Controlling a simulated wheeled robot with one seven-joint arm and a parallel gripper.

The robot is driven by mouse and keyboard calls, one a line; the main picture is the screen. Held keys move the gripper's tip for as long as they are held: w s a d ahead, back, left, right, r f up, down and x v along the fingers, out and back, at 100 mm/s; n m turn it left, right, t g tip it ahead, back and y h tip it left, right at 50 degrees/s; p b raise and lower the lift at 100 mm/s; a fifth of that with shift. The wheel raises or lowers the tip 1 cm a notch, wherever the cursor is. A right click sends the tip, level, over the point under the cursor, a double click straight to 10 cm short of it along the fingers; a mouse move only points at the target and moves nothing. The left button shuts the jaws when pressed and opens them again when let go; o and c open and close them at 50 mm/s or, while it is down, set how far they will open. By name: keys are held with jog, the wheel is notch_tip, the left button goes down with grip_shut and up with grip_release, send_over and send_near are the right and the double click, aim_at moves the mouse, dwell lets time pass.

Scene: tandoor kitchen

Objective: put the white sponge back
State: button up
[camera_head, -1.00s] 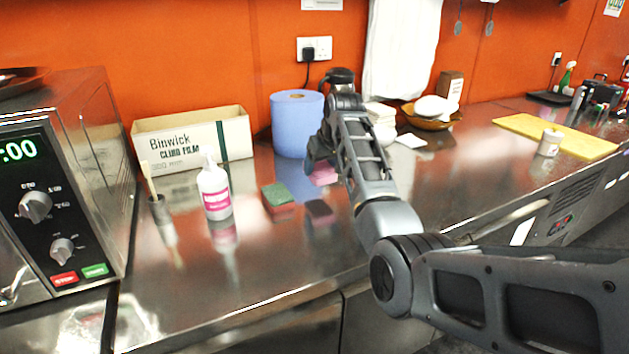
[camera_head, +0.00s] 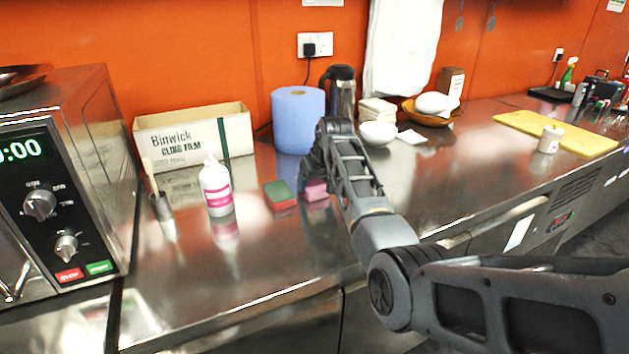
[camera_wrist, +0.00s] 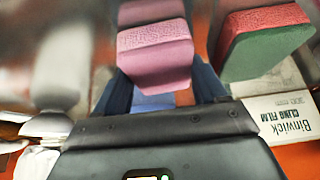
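My gripper (camera_wrist: 162,92) points down at the counter. In the wrist view its dark blue fingers stand on either side of a pink sponge (camera_wrist: 155,52) and appear shut on it. In the head view the pink sponge (camera_head: 315,190) shows partly behind my gripper (camera_head: 314,180), at or just above the counter; contact is hard to tell. Beside it on the left lies a green and red sponge (camera_head: 280,194), also in the wrist view (camera_wrist: 262,45), with a small gap between them. I see no sponge that is clearly white.
A white bottle with a pink label (camera_head: 216,188) and a pot holding a brush (camera_head: 163,210) stand left. Behind are a cling film box (camera_head: 190,137), a blue paper roll (camera_head: 297,120), a flask (camera_head: 342,92) and a white bowl (camera_head: 378,134). The front counter is clear.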

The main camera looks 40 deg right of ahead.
jog(key=o, duration=0.3)
jog(key=shift+o, duration=0.2)
jog(key=v, duration=1.2)
dwell(0.3)
